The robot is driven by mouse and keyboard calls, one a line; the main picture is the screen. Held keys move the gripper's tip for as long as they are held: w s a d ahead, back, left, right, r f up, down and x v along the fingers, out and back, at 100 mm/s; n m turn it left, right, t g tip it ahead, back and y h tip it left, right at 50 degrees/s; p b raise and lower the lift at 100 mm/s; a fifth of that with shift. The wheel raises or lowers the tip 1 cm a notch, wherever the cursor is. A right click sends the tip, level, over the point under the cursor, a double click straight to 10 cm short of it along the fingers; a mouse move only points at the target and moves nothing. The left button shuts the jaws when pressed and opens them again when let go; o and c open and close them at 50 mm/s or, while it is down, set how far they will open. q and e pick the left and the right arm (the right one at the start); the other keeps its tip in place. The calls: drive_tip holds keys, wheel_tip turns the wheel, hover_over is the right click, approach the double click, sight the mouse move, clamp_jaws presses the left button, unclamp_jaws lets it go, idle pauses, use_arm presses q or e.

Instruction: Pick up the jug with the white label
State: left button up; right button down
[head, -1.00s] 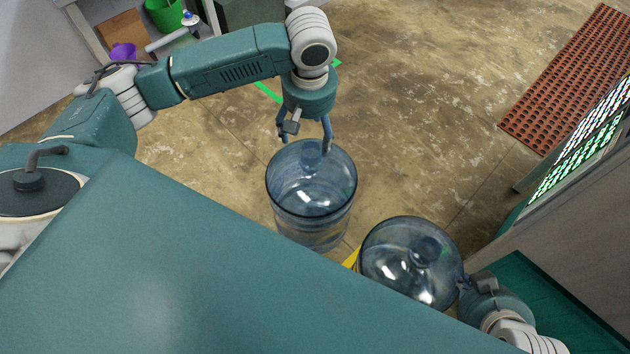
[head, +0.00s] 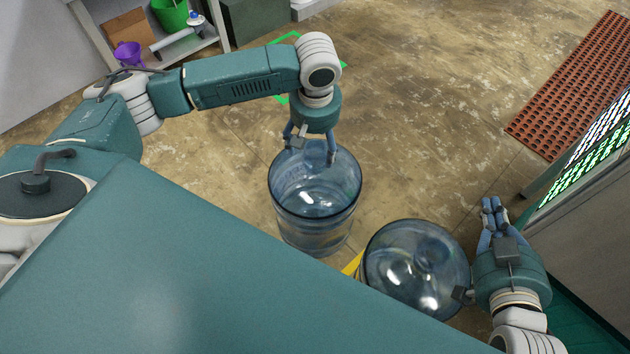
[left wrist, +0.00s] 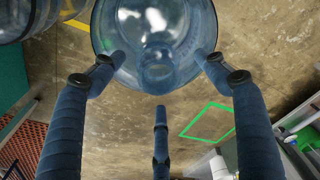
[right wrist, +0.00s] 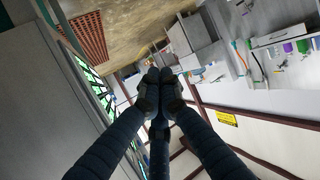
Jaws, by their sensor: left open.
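Two clear blue jugs stand upright. The left jug (head: 315,195) is under my left gripper (head: 311,147); the right jug (head: 413,270) is partly hidden by my body. I see no white label on either. In the left wrist view, the jug (left wrist: 150,25) points its neck toward the camera, and the spread fingers of my left gripper (left wrist: 160,68) are on both sides of the neck, open; contact cannot be told. My right gripper (head: 494,208) is beyond the right jug's right side, its fingers drawn together and empty in the right wrist view (right wrist: 160,78).
A green square outline (head: 328,66) is on the floor behind my left arm. A red perforated mat (head: 570,95) lies at the right, near a cabinet with lit panels (head: 590,155). Shelves with a green bucket (head: 170,14) are at the back left. The middle floor is open.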

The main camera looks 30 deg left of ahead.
sight(315, 148)
use_arm(q)
drive_tip(key=f, duration=0.1)
drive_tip(key=f+b, duration=0.2)
drive_tip(key=f, duration=0.1)
drive_tip(key=shift+w, duration=0.3)
use_arm(e)
wheel_tip(315, 148, up, 12)
drive_tip(key=w+a+t+y, duration=0.1)
drive_tip(key=a+t, duration=0.1)
drive_tip(key=t, duration=0.3)
drive_tip(key=shift+w+t+y, duration=0.4)
drive_tip(key=shift+f, duration=0.15)
use_arm(q)
drive_tip(key=c, duration=1.7)
drive_tip(key=shift+w+r, duration=0.1)
clamp_jaws()
drive_tip(key=shift+a, duration=0.1)
